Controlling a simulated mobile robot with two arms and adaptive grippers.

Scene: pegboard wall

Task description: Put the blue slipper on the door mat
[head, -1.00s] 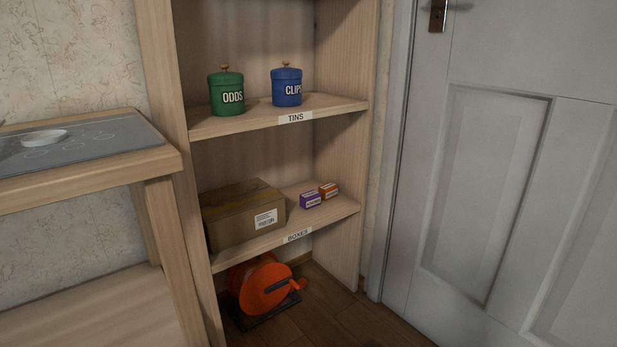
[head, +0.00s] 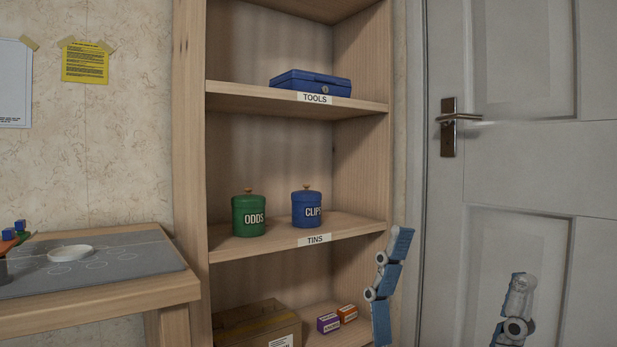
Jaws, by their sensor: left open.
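Neither the blue slipper nor the door mat shows in the head view. My left gripper (head: 462,256) is at the lower right, its two jointed fingers pointing up and spread wide apart. One finger is in front of the shelf unit's right edge, the other in front of the door. Nothing shows between them. My right gripper is not in view.
A wooden shelf unit (head: 189,180) holds a blue toolbox (head: 312,84), a green tin (head: 249,216), a blue tin (head: 307,209), a cardboard box (head: 255,322) and small boxes. A table (head: 100,303) stands left; a white door (head: 575,170) is at the right.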

